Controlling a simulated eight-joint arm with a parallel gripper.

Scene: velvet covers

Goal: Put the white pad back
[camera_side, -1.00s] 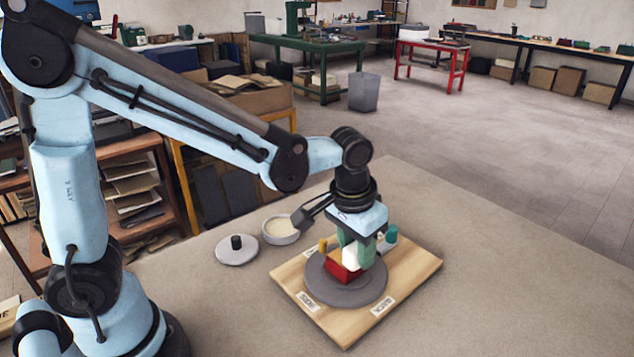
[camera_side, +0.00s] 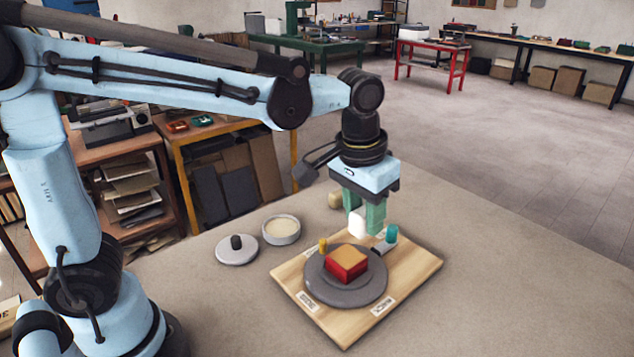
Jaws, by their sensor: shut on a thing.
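My gripper (camera_side: 364,222) is shut on the white pad (camera_side: 356,223) and holds it in the air, above the back part of the wooden board. Below it and a little to the left, a red block with a tan top (camera_side: 346,264) sits on a round grey disc (camera_side: 320,283). The disc lies on the wooden board (camera_side: 410,276), which bears small white labels. The pad is clear of the block. My fingers hide part of the pad.
A teal-topped thing (camera_side: 391,233) and a small yellow peg (camera_side: 323,245) stand on the board near the disc. Left of the board are an open round dish (camera_side: 281,230) and a grey lid with a dark knob (camera_side: 237,250). A tan rounded thing (camera_side: 335,200) lies behind. The table's right side is clear.

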